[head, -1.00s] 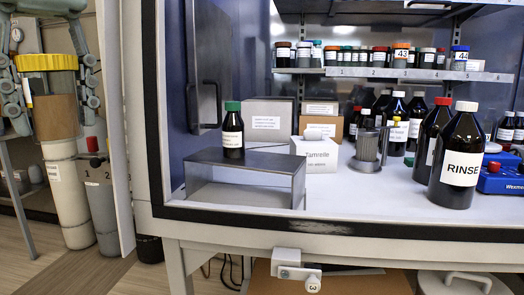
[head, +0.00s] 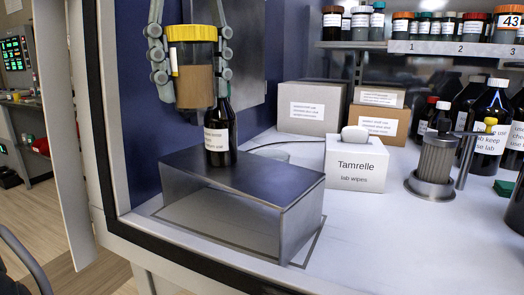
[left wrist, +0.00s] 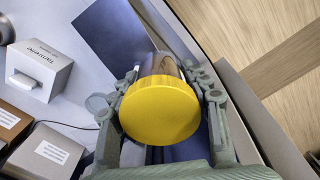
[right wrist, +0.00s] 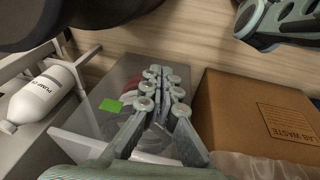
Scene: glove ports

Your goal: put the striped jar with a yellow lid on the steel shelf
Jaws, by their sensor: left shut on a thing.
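The jar with a yellow lid (head: 192,66) is upright between the fingers of my left gripper (head: 190,70), which is shut on it. The jar is clear above and brown below, with a pale label edge. In the left wrist view its yellow lid (left wrist: 160,109) faces the camera. The steel shelf (head: 240,180) is a low bench inside the cabinet, below the jar.
The shelf top is bare right of the bottle. A wipes box (head: 355,165), a grey carton (head: 310,108) and a metal canister (head: 436,165) stand to its right. The cabinet's dark front edge (head: 180,255) runs before the shelf. A lab waste box (right wrist: 260,120) is beside my right gripper.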

